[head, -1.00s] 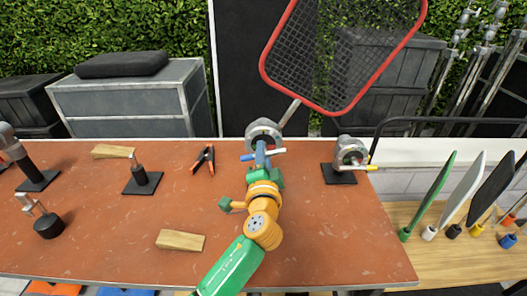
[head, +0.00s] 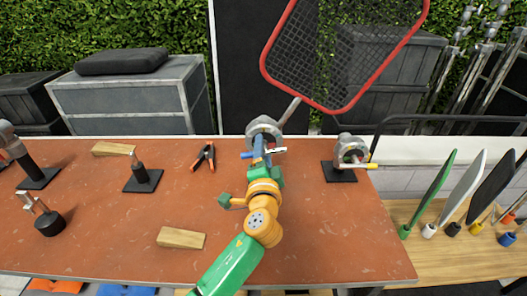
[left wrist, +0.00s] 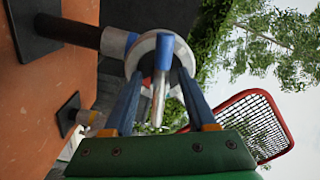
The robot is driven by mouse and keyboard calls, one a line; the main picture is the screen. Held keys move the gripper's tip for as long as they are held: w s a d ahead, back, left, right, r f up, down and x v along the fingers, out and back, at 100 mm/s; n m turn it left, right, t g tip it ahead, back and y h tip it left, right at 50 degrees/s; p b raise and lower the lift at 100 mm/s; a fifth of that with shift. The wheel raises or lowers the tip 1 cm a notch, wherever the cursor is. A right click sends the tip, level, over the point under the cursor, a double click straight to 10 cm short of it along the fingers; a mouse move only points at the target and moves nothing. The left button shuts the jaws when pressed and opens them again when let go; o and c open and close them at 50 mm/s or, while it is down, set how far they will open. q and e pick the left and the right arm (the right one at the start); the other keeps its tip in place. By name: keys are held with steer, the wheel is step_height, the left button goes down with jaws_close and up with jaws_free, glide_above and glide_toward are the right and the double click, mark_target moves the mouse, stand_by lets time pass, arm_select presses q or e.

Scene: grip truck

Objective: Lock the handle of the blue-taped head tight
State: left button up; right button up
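The blue-taped grip head (head: 264,128) is a round grey metal head holding the rod of a red-framed mesh flag. Its handle has a blue tip (head: 247,155), pointing left in the head view. My left gripper (head: 262,148) is in front of this head. In the left wrist view, the handle's metal rod (left wrist: 158,98) and blue tip (left wrist: 164,52) lie between my two blue fingers (left wrist: 160,95). The fingers stand apart, with visible gaps beside the rod. They partly cover the round head (left wrist: 140,50). My right gripper is out of view.
A second grip head (head: 350,149) with a yellow-tipped handle stands to the right. An orange-black clamp (head: 204,157) and a wooden block (head: 181,239) lie on the orange table (head: 330,230). The mesh flag (head: 340,50) rises above. The table's front right is clear.

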arm_select(q)
steer(key=s+b, duration=0.1)
steer(key=s, duration=0.6)
stand_by(0.4)
